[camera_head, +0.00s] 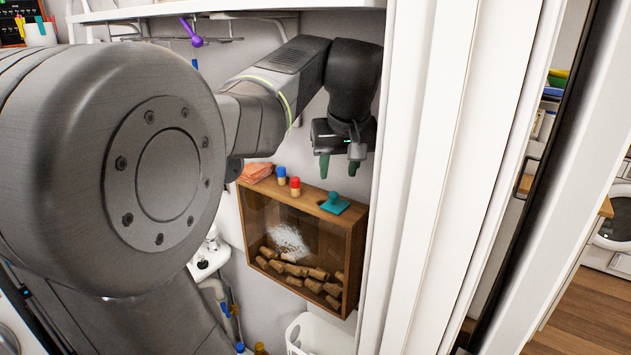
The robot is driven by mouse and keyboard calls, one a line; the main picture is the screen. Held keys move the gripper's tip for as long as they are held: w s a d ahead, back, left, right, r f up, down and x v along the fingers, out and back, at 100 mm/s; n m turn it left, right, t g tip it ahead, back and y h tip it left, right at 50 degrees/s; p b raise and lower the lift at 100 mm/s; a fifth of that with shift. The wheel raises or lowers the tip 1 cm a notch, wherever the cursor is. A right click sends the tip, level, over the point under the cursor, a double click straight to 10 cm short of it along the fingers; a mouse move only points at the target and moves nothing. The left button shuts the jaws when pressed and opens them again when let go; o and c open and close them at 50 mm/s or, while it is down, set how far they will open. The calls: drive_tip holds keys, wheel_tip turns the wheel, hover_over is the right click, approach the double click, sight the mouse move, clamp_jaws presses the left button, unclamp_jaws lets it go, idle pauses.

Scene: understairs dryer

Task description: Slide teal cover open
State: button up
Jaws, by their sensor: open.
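The teal cover (334,204) is a small flat square plate with a knob on it. It lies on the top of a wooden box (355,235), toward the right end. The box has a clear front, and several corks lie inside it. There is a visible gap between the fingertips and the cover.
Two small pegs, one blue-topped (281,175) and one red-topped (295,186), stand on the box left of the cover. A folded orange cloth (256,172) lies at its left end. A white door frame (425,200) stands close on the right. A white basket (318,338) is below.

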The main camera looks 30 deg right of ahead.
sight(334, 194)
drive_tip(key=x, duration=0.6)
drive_tip(key=shift+f, duration=0.3)
clamp_jaws()
